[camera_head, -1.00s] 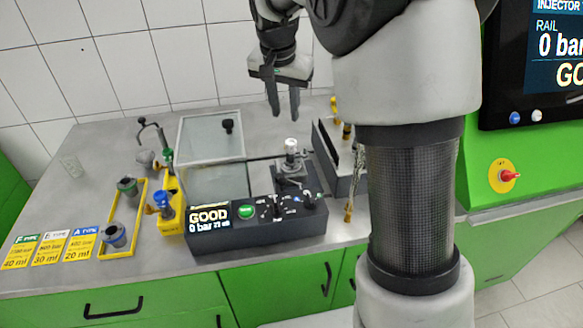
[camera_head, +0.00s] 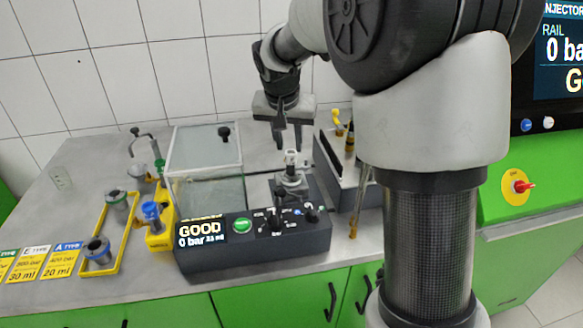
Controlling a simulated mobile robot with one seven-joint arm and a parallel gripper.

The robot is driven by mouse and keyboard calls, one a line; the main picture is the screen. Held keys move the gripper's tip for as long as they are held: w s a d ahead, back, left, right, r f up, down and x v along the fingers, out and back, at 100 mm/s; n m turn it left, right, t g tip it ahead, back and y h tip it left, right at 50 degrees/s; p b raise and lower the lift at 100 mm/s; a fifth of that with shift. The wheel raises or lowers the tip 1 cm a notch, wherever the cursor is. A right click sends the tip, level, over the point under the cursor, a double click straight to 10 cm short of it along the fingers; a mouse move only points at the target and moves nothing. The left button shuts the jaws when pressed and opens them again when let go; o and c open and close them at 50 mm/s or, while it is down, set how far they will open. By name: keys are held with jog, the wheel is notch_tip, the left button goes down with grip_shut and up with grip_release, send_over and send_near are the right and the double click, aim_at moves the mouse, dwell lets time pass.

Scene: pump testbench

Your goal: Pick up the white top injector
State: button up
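The white top injector (camera_head: 291,157) stands upright in the metal holder (camera_head: 291,182) behind the black control box, its white top showing. My gripper (camera_head: 289,145) points down right at the injector's top, with its two dark fingers apart. The fingertips appear to be beside or just above the white top; whether they touch it cannot be told from this view.
The black control box (camera_head: 245,257) with a "GOOD 0 bar" display stands in front. Yellow racks with cups (camera_head: 117,232) are further left. A grey box (camera_head: 345,178) stands close on the right.

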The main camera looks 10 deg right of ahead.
aim_at(291, 154)
jog(key=shift+x, duration=2.75)
grip_shut()
